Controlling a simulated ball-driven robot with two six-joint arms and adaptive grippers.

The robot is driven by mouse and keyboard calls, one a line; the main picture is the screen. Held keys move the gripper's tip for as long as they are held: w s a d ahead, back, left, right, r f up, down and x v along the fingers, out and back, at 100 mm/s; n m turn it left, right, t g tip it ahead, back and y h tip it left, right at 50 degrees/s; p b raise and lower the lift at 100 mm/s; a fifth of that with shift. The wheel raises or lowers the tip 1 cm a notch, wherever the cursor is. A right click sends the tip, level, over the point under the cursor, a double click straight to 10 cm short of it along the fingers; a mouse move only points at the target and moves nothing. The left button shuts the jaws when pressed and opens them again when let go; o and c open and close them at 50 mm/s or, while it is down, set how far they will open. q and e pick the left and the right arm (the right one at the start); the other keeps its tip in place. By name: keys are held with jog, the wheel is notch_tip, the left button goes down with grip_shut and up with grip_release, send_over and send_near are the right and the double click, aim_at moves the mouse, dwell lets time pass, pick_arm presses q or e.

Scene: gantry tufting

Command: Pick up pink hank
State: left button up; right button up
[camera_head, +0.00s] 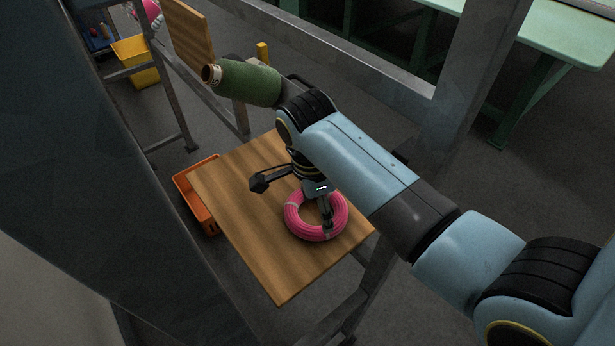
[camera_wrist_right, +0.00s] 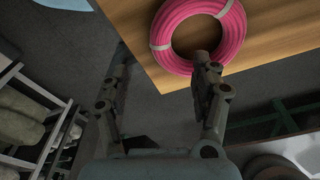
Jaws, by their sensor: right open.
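The pink hank (camera_head: 297,221) is a coiled ring with pale ties, lying flat on a wooden board (camera_head: 238,205) near its right corner. My right gripper (camera_head: 325,212) is over the hank, with a finger in front of its right side. In the right wrist view the hank (camera_wrist_right: 233,22) is at the top, partly cut off by the frame. My left gripper is not in view.
An orange bin (camera_head: 196,207) sits at the board's left edge. A green yarn spool (camera_head: 250,82) is behind my right arm. Grey metal posts (camera_head: 470,80) and rails frame the area. A yellow bin (camera_head: 136,60) stands at the far left. The board's left half is mostly bare.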

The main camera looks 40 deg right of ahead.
aim_at(322, 231)
jog(key=f, duration=0.3)
jog(key=shift+s+d+f, duration=0.3)
jog(key=shift+s, duration=0.1)
jog(key=shift+w+f, duration=0.1)
jog(key=shift+f, duration=0.2)
jog(key=f, duration=0.5)
jog(key=shift+w+d, duration=0.1)
jog(key=shift+d, duration=0.15)
jog(key=shift+c, duration=0.6)
jog(key=c, duration=1.2)
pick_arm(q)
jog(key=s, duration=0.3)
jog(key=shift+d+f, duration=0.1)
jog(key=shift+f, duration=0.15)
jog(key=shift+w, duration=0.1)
